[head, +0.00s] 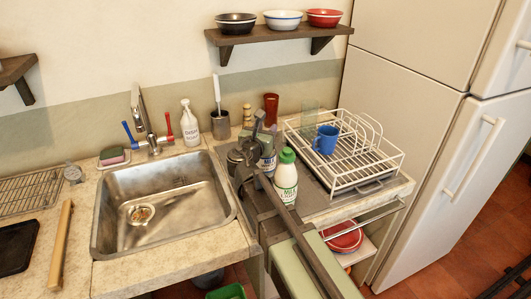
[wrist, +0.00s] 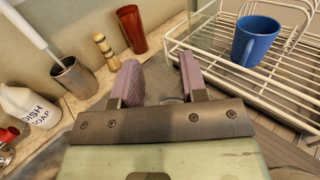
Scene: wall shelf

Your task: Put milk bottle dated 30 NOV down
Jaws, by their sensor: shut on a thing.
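My gripper (head: 267,148) is at the counter right of the sink, with its two pinkish fingers (wrist: 160,72) apart in the wrist view. It is shut on a white bottle (head: 267,164) with a bluish label, mostly hidden behind my arm. The wrist view does not show the held bottle. A white milk bottle with a green cap (head: 287,176) stands upright just right of it, its base partly covered by my arm. No date can be read on either bottle. I cannot tell whether the held bottle touches the counter (head: 320,208).
A white dish rack (head: 375,165) with a blue mug (head: 325,139) stands to the right. The dish soap (head: 190,123) and sink (head: 165,205) are left.

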